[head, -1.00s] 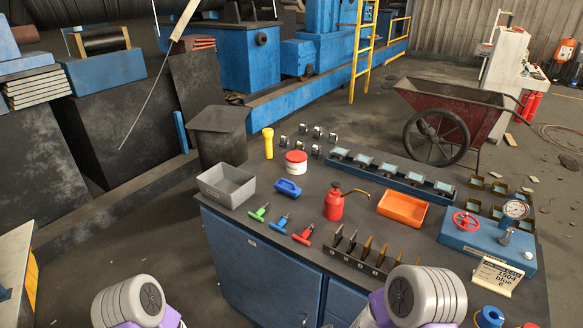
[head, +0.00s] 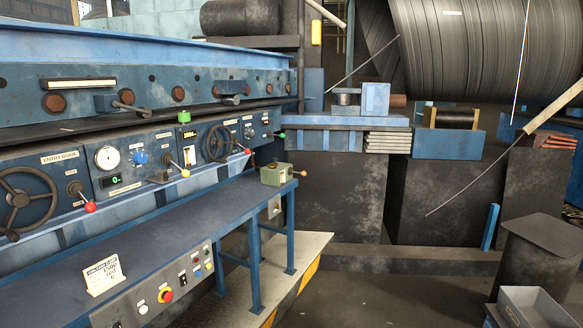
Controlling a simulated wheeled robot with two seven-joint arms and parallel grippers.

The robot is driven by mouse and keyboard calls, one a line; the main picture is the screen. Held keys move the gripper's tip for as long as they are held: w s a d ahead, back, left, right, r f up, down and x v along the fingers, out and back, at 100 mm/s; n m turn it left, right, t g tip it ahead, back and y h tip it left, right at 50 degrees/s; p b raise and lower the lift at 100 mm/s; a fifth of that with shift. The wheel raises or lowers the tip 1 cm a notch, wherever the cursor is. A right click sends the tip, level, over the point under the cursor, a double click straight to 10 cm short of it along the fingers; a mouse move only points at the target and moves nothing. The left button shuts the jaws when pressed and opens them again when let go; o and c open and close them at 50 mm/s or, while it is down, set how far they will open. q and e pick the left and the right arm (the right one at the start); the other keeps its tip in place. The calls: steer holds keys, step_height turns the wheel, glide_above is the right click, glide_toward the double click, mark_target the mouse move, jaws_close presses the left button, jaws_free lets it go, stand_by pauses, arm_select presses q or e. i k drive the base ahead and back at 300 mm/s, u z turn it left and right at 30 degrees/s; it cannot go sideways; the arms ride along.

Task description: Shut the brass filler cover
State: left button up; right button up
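I cannot make out a brass filler cover for certain in the head view. A small pale green box (head: 277,174) stands at the far right end of the blue bench, with a small dark piece on top and an orange-brown knob (head: 303,173) sticking out to its right. Whether it carries a cover is too small to tell. Neither of my grippers is in view.
A blue control panel with handwheels (head: 220,143), gauges and levers runs along the left. The blue bench (head: 150,235) before it is mostly bare, with a paper card (head: 103,275) at its front. A grey bin (head: 533,308) is at lower right.

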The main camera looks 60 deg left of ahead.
mark_target(272, 165)
steer(key=u, duration=1.75)
steer(key=i, duration=2.25)
steer(key=u, duration=0.2)
